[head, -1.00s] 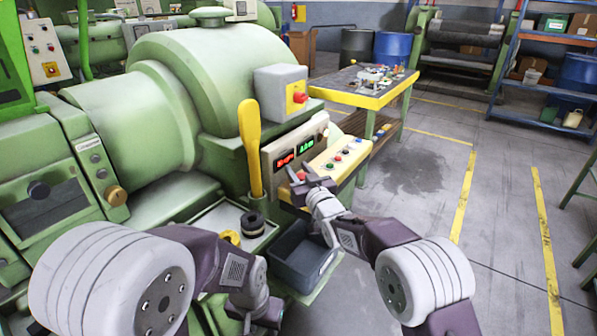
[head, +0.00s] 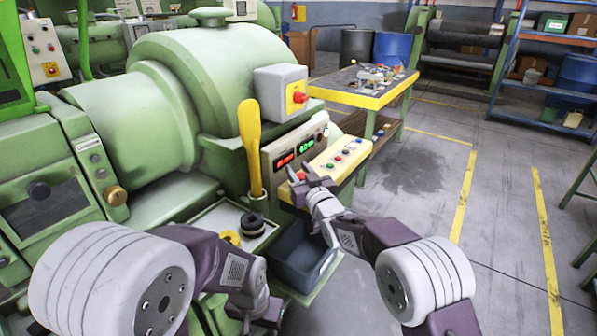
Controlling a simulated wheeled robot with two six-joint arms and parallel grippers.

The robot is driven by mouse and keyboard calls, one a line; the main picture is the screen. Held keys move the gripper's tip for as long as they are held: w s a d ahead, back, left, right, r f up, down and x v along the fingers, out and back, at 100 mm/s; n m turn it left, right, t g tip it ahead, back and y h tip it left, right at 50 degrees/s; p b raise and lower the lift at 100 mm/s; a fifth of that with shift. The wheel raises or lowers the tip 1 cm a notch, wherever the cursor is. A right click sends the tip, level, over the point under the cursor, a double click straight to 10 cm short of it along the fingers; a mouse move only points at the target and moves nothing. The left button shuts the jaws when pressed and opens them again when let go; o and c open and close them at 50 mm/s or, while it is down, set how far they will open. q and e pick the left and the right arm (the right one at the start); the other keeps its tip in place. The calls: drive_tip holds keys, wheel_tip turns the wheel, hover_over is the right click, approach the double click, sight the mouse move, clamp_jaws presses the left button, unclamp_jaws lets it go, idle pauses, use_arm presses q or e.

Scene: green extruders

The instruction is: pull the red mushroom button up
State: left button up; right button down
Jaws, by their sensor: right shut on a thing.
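The red mushroom button (head: 301,175) is on the left end of the cream control panel (head: 325,172), low on the front of the green extruder. My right gripper (head: 304,181) is at that end of the panel and shut on the red button. The fingers hide most of the button, so its height above the panel cannot be told. My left gripper (head: 266,312) hangs low at the bottom of the view, away from the panel; its fingers are too unclear to read.
A grey box with another red knob on a yellow plate (head: 299,97) sits above the panel. A yellow lever (head: 250,145) stands upright left of it. A dark grey bin (head: 300,256) is below. A yellow-edged table (head: 362,98) stands behind. The floor to the right is clear.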

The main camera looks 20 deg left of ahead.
drive_tip(key=shift+r, duration=0.6)
drive_tip(key=c, duration=0.9)
unclamp_jaws()
drive_tip(key=v, duration=0.9)
